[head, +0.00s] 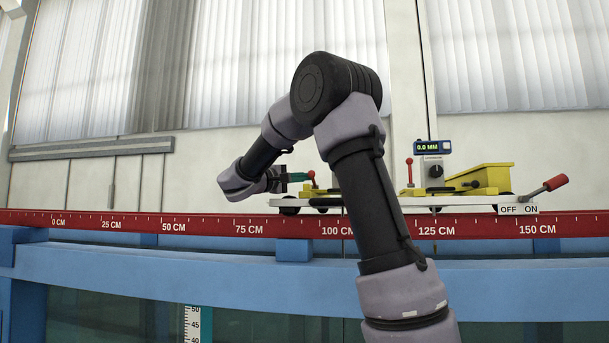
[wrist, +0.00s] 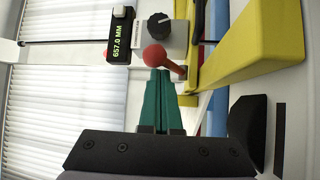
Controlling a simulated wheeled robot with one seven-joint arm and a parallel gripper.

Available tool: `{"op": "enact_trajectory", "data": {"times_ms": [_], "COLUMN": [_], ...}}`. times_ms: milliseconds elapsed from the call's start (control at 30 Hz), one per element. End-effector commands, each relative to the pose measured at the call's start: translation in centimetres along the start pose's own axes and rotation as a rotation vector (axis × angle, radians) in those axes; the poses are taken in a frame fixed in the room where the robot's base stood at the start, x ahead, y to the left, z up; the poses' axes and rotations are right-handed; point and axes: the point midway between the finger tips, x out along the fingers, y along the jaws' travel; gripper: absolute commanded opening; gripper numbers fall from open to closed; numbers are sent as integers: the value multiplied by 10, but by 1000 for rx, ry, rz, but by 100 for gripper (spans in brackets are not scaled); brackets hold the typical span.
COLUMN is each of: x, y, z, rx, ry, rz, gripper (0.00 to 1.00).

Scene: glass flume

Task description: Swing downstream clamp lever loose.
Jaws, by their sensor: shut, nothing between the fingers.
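My gripper (head: 300,177) has teal fingers, shut and empty, beside a red-knobbed lever (head: 312,176) on the left carriage. In the wrist view the shut fingertips (wrist: 158,72) lie right at that lever's round red knob (wrist: 155,55). Its thin red shaft runs from the knob toward the yellow block. I cannot tell whether the fingertips touch the knob. A second red-knobbed lever (head: 409,168) stands upright on the right carriage. The pictures do not mark which lever is downstream. My arm hides part of the left carriage in the head view.
The red scale rail (head: 200,225) crosses in front. A display (head: 433,146) reads 0.0 MM; another display (wrist: 119,35) reads 657.0 MM beside a black dial (wrist: 159,27). A yellow block (wrist: 262,40) lies near my fingers. A red-handled switch (head: 556,182) is at right.

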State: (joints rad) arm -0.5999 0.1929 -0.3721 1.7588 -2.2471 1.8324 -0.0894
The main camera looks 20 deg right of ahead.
Motion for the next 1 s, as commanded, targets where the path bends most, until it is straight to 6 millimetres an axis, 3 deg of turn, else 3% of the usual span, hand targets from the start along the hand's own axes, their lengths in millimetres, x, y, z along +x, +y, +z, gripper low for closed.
{"op": "enact_trajectory", "data": {"times_ms": [833, 1000], "x": [-5, -17], "y": [-9, -9], "z": [3, 3], "rx": [-1, 0], "ry": [1, 3], "rz": [0, 1], "gripper": [0, 0]}}
